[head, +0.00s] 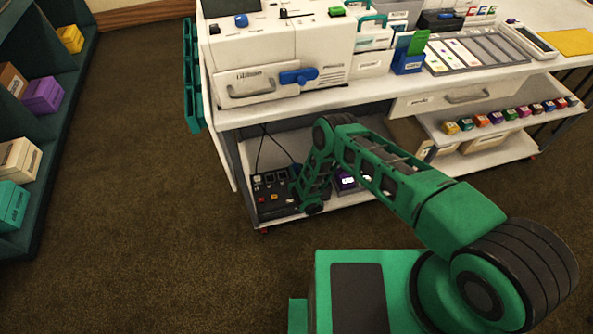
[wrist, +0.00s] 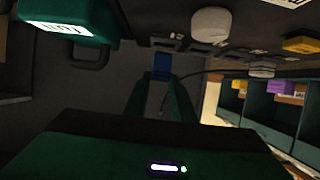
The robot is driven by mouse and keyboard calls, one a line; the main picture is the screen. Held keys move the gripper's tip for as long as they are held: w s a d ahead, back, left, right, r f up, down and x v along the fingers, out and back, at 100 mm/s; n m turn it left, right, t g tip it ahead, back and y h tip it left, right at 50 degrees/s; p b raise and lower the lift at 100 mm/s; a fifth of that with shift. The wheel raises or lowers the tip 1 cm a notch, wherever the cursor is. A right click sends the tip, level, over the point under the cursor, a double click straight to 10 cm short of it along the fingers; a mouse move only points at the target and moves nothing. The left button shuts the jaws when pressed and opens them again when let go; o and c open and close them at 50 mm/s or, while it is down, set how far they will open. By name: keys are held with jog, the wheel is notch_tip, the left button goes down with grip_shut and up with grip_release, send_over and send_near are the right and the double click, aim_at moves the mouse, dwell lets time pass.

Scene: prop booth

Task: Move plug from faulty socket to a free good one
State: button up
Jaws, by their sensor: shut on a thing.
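A black socket panel (head: 266,208) with several sockets and small lit marks lies on the cart's lower shelf. My gripper (wrist: 162,92) reaches down to its right side; my arm hides its fingertips in the head view. In the wrist view the two green fingers are shut on a small blue plug (wrist: 162,72). The plug is at a dark surface with a row of small plates; I cannot tell whether it sits in a socket. A dark cable (wrist: 205,72) runs right from near the fingers. Which socket is faulty cannot be made out.
The white cart top (head: 345,97) hangs over the panel and carries machines and trays. A green shelf unit (head: 60,110) is at the left. The brown floor between is clear.

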aim_at(296, 171)
jog(key=shift+f, duration=0.25)
jog(key=shift+f, duration=1.3)
jog(key=shift+w+f, duration=0.1)
jog(key=o, duration=1.1)
jog(key=shift+o, duration=0.2)
jog(key=v, duration=1)
jog(key=shift+s+d, duration=0.1)
jog(key=shift+s, duration=0.3)
